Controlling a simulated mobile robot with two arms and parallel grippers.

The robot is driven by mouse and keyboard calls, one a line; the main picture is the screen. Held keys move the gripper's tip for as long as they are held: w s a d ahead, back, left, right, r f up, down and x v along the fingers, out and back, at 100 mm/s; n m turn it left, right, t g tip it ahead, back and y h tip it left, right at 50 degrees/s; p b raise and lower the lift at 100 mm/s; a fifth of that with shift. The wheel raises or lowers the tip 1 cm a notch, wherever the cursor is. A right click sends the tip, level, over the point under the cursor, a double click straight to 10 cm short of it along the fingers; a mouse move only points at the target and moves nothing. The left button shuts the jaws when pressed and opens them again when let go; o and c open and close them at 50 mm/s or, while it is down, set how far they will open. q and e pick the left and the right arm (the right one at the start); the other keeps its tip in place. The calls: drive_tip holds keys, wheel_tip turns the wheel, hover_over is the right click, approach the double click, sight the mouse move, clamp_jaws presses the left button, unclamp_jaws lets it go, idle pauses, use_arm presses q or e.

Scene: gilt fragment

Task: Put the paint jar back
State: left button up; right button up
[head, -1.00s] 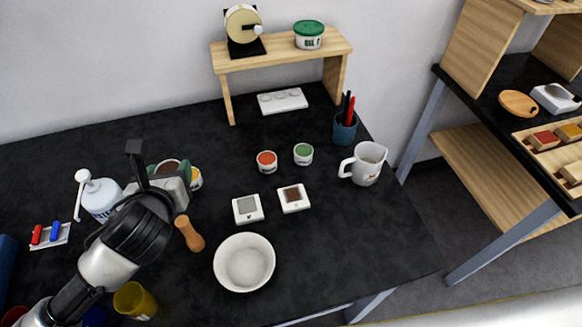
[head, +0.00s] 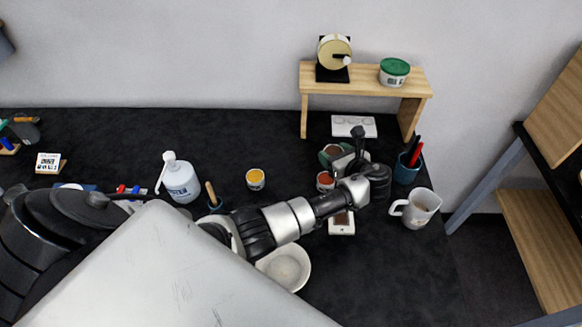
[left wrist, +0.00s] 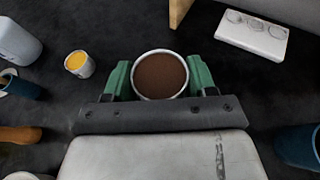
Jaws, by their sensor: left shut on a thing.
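A paint jar with a white rim and brown paint (left wrist: 160,76) is between the green fingers of my left gripper (left wrist: 160,80), which is shut on it, in the left wrist view. In the head view my left gripper (head: 336,156) holds the jar (head: 333,150) over the black table, in front of a white holder with three round recesses (head: 354,127). The holder is at the upper right of the left wrist view (left wrist: 252,36). A yellow paint jar (head: 255,179) stands farther left. My right gripper is not in view.
A wooden shelf (head: 365,90) with a green-lidded tub (head: 394,71) stands behind the holder. A blue pen cup (head: 406,170) and a white jug (head: 416,208) stand right of the gripper. A white bowl (head: 288,268) is partly hidden under my arm. The table around the yellow jar is clear.

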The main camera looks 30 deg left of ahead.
use_arm(q)
drive_tip(key=b, duration=0.3)
hover_over(291, 186)
wheel_tip(291, 186, down, 7)
drive_tip(key=shift+w, duration=0.1)
wheel_tip(291, 186, down, 4)
drive_tip(key=b, duration=0.5)
drive_tip(key=shift+f+b, duration=0.2)
drive_tip(key=shift+b, duration=0.1)
drive_tip(key=shift+r, duration=0.15)
drive_tip(key=o, duration=0.6)
drive_tip(key=shift+c, duration=0.2)
drive_tip(key=o, duration=0.4)
drive_tip(key=shift+o, duration=0.2)
